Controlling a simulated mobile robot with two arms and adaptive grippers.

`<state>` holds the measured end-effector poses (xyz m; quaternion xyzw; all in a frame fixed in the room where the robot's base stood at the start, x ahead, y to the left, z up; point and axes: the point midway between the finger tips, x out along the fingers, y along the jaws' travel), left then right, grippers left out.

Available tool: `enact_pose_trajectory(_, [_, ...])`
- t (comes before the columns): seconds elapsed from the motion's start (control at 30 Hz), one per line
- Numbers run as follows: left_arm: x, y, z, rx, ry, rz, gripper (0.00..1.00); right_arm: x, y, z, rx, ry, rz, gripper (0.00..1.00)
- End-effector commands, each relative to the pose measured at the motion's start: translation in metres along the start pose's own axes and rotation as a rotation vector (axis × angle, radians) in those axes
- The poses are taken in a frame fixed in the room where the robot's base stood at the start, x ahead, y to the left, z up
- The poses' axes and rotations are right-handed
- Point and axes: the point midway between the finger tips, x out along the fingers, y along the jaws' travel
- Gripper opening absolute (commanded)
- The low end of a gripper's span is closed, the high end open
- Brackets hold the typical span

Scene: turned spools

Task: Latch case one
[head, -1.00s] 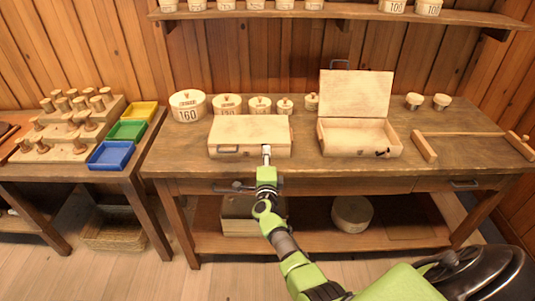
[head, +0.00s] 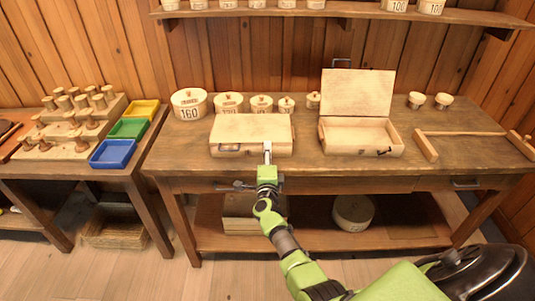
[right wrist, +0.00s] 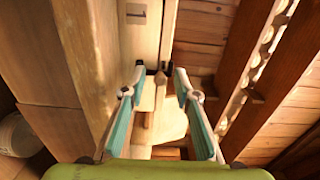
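A pale wooden case (head: 240,130) lies with its lid down on the left half of the workbench, with a metal handle (head: 229,148) on its front. A second pale case (head: 360,134) stands to its right with its lid raised. My right gripper (head: 267,148) is at the front of the closed case, right of its handle. In the right wrist view its two fingers (right wrist: 159,73) are apart, with a small wooden latch piece (right wrist: 161,80) showing between the tips. I cannot tell whether they touch it. My left gripper is not in view.
Round labelled boxes (head: 189,104) stand behind the cases. A wooden bar fixture (head: 462,134) lies at the right of the bench (head: 200,165). A side table at left holds turned spools on stepped blocks and blue (head: 112,154), green and yellow trays.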

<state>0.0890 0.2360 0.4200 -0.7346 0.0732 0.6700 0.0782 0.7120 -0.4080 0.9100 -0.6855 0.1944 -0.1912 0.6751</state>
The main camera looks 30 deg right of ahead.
Motion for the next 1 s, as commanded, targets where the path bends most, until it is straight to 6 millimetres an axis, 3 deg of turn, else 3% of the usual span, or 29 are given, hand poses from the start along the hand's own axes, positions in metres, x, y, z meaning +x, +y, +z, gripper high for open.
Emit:
enact_pose_trajectory(0.17, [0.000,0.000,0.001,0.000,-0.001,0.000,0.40,-0.015,0.002,0.001,0.003,-0.001,0.002,0.29])
enact_pose_trajectory(0.53, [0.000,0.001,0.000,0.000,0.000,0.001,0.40,-0.068,0.002,0.000,0.001,0.000,0.002,0.29])
enact_pose_trajectory(1.0, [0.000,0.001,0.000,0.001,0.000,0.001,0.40,-0.075,0.001,0.000,-0.001,0.000,0.001,0.29])
